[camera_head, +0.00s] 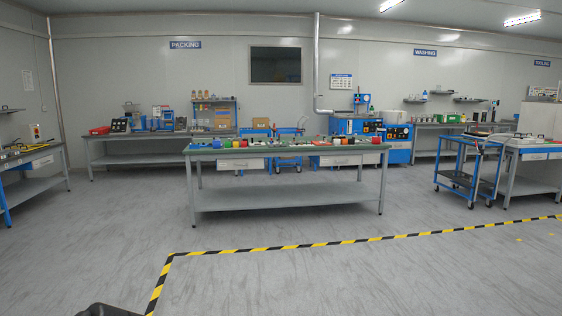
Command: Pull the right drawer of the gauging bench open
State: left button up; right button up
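A long bench (290,204) with a grey-green top and a lower shelf stands in the middle of the room, some way ahead of me. Two light drawer fronts hang under its top: a left drawer (240,164) and a right drawer (341,160). Both look shut at this distance. No readable sign on this bench names it as the gauging bench. Several small coloured parts stand along its top. Neither of my grippers is in view.
Yellow-black floor tape (290,246) runs across the clear floor in front of the bench. A blue trolley (462,181) and another bench with drawers (533,156) stand at the right. A workbench (50,152) stands at the left edge. The packing bench (135,160) is behind.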

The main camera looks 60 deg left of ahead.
aim_at(336, 160)
jog(key=u, duration=1.85)
jog(key=i, duration=2.4)
jog(key=u, duration=0.3)
jog(key=i, duration=2.7)
jog(key=z, duration=0.35)
jog(key=i, duration=2.85)
jog(key=z, duration=0.2)
